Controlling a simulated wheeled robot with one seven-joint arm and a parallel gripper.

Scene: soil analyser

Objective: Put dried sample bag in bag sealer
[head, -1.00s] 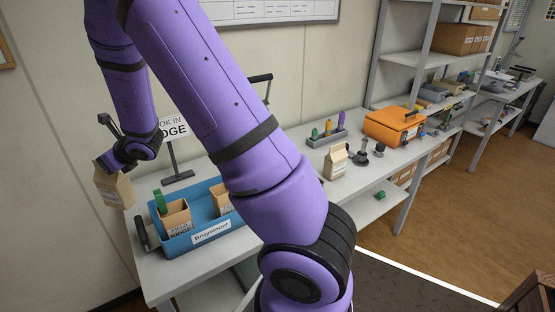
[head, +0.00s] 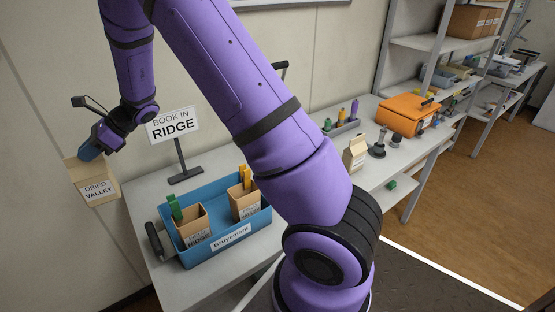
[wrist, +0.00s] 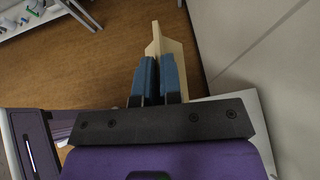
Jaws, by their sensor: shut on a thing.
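My gripper (head: 90,151) is shut on the top of a brown paper bag (head: 98,190) labelled "DRIED VALLEY". The bag hangs slightly tilted in the air, left of the table, close to the wall. In the wrist view the blue fingers (wrist: 158,80) are together on the pale bag (wrist: 172,45), seen from above. An orange machine (head: 405,113) with a dark handle stands farther along the bench; I cannot tell whether it is the bag sealer. A black handle (head: 280,68) shows behind my arm, and what it belongs to is hidden.
A blue tray (head: 197,257) labelled "Bruyemont" holds two tagged bags, one green (head: 174,208), one yellow (head: 246,178). A "BOOK IN RIDGE" sign (head: 173,124) stands behind it. Another paper bag (head: 355,153) stands mid-bench. Bare table (head: 140,195) shows left of the sign.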

